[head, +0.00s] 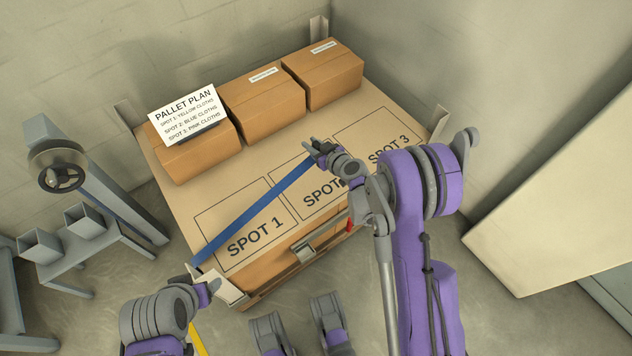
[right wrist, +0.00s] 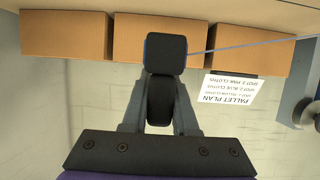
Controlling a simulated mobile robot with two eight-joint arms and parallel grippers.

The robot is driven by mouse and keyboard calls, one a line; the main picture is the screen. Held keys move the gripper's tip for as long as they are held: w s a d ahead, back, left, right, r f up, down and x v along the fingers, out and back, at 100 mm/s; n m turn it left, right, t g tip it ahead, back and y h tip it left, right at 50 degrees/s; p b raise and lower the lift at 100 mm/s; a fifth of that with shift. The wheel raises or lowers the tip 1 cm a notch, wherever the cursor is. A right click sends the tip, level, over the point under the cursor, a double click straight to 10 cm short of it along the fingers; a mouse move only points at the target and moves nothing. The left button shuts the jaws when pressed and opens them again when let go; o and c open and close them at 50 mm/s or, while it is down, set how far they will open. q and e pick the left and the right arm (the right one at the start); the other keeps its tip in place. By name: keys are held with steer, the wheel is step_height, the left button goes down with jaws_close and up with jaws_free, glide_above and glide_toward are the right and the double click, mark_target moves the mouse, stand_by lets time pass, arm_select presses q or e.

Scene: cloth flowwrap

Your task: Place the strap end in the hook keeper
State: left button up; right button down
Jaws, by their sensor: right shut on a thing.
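A blue strap (head: 255,213) runs taut diagonally over the pallet top, from the near left corner to my right gripper. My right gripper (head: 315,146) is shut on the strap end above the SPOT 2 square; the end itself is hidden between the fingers. In the right wrist view the jaws (right wrist: 166,55) are closed and a thin blue line of strap (right wrist: 245,46) leads off to the right. My left gripper (head: 207,291) is by the near left corner, close to the strap's other end; its fingers are too small to read. I cannot identify the hook keeper with certainty.
Three cardboard boxes (head: 268,110) line the pallet's back edge, with a PALLET PLAN sign (head: 187,113) on the left one. A metal bracket (head: 303,250) and a small red part (head: 349,226) sit at the front edge. A grey bench (head: 85,240) stands left.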

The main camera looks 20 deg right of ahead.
steer(key=f, duration=0.2)
steer(key=f+b, duration=0.1)
steer(key=f, duration=0.4)
steer(key=shift+w+b, duration=0.35)
steer(key=shift+b, duration=0.05)
arm_select(q)
steer(key=shift+w+f+b, duration=0.15)
steer(key=shift+f+b, duration=0.15)
steer(key=shift+f, duration=0.8)
steer(key=shift+w+f+b, duration=0.1)
steer(key=shift+f+b, duration=0.2)
steer(key=shift+f, duration=0.75)
arm_select(e)
steer(key=shift+f, duration=2.2)
arm_select(q)
steer(key=shift+f, duration=0.1)
arm_select(e)
steer(key=shift+f, duration=0.1)
steer(key=c, duration=0.7)
jaws_free()
